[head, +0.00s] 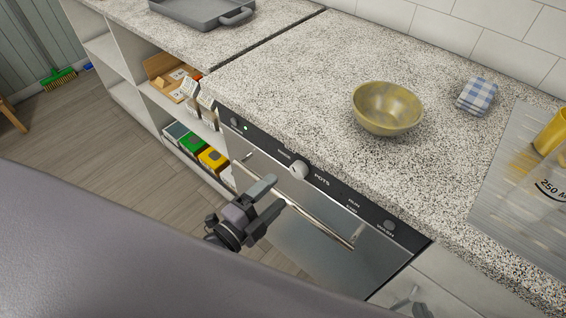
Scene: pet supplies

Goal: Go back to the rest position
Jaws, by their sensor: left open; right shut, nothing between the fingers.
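My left gripper (270,198) is in the middle of the head view, in front of the metal-fronted appliance (330,256). Its two dark grey fingers are apart, with nothing between them. The fingers lie close to the appliance's long bar handle (318,221) in the picture; I cannot tell whether they touch it. My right gripper (415,298) shows only in small part at the bottom right edge, in front of a pale cabinet front. It is shut and holds nothing visible. A large grey surface hides the lower left.
The speckled counter (300,75) holds a yellow bowl (387,108), a folded checked cloth (477,95), a ribbed tray (505,200) with a yellow cup (552,133), and a grey pan (200,10). Open shelves (120,75) hold boxes.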

